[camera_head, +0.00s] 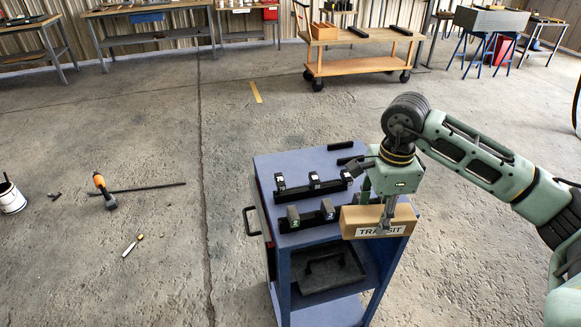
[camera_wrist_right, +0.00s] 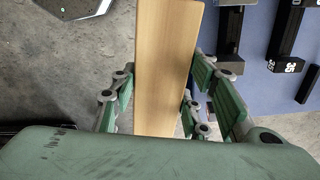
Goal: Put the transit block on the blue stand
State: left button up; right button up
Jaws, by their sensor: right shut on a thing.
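The transit block (camera_head: 365,222) is a light wooden bar with a white TRANSIT label on its side. My right gripper (camera_head: 387,213) is shut on it at the near right corner of a blue cart (camera_head: 325,164). I cannot tell whether the block touches the cart top. In the right wrist view the wooden block (camera_wrist_right: 166,60) runs between the green finger pads of the right gripper (camera_wrist_right: 158,100). A stand with blue legs (camera_head: 488,45) carries a grey box at the back right. My left gripper is not in view.
Black rails with upright blocks (camera_head: 312,188) stand on the cart top, close to the held block. A black tray (camera_head: 330,270) sits on the shelf below. A wooden trolley (camera_head: 360,67) and workbenches stand behind. An orange-handled tool (camera_head: 103,188) and a white bucket (camera_head: 11,197) are left.

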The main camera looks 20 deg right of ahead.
aim_at(290, 166)
jog(key=i, duration=1)
